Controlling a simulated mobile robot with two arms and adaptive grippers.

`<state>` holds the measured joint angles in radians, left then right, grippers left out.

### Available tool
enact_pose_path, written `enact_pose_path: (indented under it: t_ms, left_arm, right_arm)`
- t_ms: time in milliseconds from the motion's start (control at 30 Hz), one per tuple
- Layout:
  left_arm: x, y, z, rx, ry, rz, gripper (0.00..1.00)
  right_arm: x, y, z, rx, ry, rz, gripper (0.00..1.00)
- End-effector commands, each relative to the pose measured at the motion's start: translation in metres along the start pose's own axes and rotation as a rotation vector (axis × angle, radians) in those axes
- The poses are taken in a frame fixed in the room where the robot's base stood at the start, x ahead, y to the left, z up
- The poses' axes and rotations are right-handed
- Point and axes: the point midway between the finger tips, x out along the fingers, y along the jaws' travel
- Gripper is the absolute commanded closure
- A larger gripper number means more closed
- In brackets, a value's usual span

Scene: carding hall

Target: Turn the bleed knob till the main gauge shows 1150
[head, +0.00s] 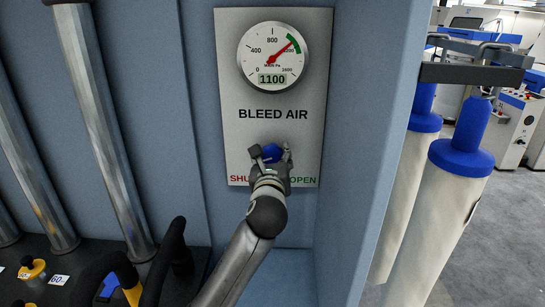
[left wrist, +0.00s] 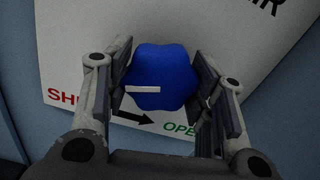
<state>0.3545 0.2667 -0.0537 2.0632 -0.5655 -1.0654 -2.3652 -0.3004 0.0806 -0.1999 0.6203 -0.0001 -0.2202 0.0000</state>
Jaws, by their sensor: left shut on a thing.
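The main gauge (head: 273,56) is a round white dial above the words BLEED AIR, with a digital readout of 1100. Its red needle points up and right, near a green band. The blue bleed knob (left wrist: 162,80) has a lobed rim and a white mark pointing left in the left wrist view. The knob's top (head: 272,152) also shows in the head view, partly hidden by my gripper. My left gripper (head: 270,155) is shut on the knob, one finger on each side. In the left wrist view a black arrow below the knob points toward OPEN. My right gripper is out of view.
The grey panel (head: 235,100) is set in a blue recessed wall with a side wall at right. White cylinders with blue caps (head: 462,155) hang at right.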

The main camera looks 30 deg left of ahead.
Motion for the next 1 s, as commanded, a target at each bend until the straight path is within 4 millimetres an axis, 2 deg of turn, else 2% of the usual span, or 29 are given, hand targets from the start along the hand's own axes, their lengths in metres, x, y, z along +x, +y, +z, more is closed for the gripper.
enact_pose_path:
  t_ms: [267, 533, 933, 967, 1000]
  left_arm:
    - [0.0, 0.0, 0.001, -0.027, 0.004, 0.001, 0.74]
    - [0.0, 0.0, 0.0, -0.171, 0.005, 0.002, 0.74]
    - [0.0, 0.0, -0.003, -0.206, 0.005, 0.0, 0.74]
    - [0.0, 0.0, -0.003, -0.206, 0.005, 0.0, 0.47]
    - [0.0, 0.0, -0.003, -0.206, 0.005, 0.0, 0.42]
  right_arm:
    - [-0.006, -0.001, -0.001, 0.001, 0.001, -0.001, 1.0]
    - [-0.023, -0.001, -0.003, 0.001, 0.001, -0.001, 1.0]
    - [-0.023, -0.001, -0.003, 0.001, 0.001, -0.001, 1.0]
    - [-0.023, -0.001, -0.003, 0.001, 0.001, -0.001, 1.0]
    - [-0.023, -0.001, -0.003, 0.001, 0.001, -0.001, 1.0]
